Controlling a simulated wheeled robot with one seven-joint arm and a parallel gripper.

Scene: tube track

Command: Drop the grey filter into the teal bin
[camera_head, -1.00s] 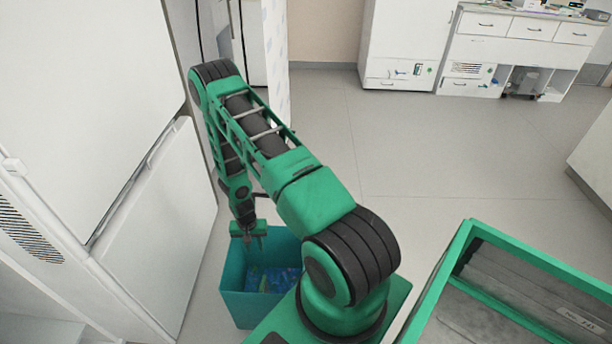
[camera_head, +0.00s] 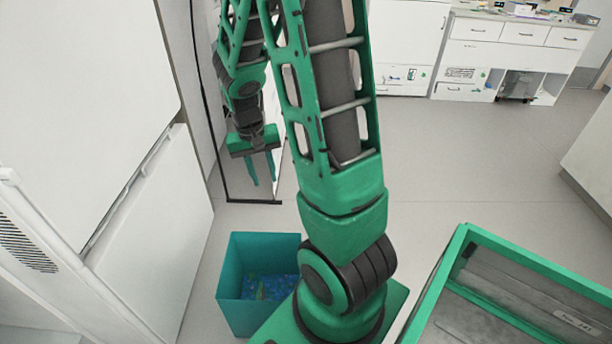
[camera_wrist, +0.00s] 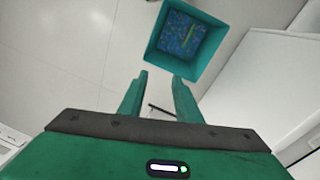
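The teal bin (camera_head: 240,318) stands on the floor at lower left in the head view, left of my arm's base. It also shows at the top of the wrist view (camera_wrist: 178,69). Inside lie blue bits with a green or yellowish piece (camera_wrist: 190,36). I cannot make out the grey filter in any view. My gripper (camera_head: 263,183) hangs with its fingers down, clear of the bin and higher than its rim. In the wrist view its two fingers (camera_wrist: 160,77) are apart with nothing held between them.
A large white cabinet (camera_head: 150,240) stands close on the left. A green-rimmed container (camera_head: 440,285) is at lower right, beside my base. White drawers and a counter (camera_head: 515,45) stand at the back. The floor in the middle right is clear.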

